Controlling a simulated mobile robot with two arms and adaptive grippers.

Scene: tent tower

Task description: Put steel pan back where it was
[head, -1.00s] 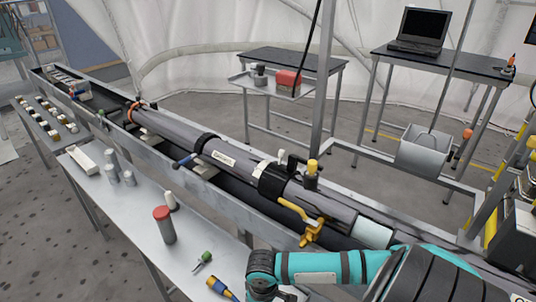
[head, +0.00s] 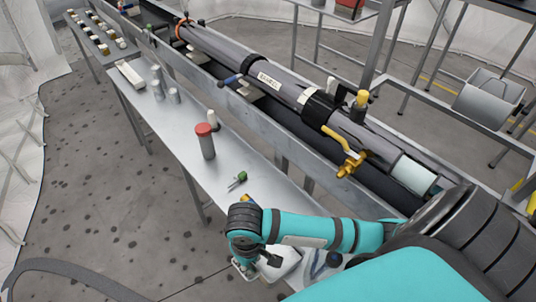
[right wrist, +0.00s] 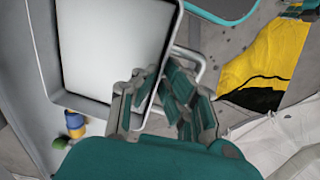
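The steel pan (right wrist: 110,45) fills the upper left of the right wrist view, a rectangular tray with a raised rim and a wire handle at its side. My right gripper (right wrist: 162,80) has its fingers close together on either side of the pan's near rim and handle, and looks shut on it. In the head view my right gripper (head: 244,266) points down at the near end of the metal bench, beside the pan (head: 284,262), which is partly hidden by my arm. I cannot tell whether the pan touches the bench. My left gripper is not in view.
The metal bench (head: 165,120) holds a red-capped cylinder (head: 206,142), a green-handled tool (head: 238,180) and several small pale cylinders. A long grey barrel (head: 230,60) lies in a trough behind it. Open floor (head: 110,190) lies left. A yellow-black item (right wrist: 265,65) shows in the wrist view.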

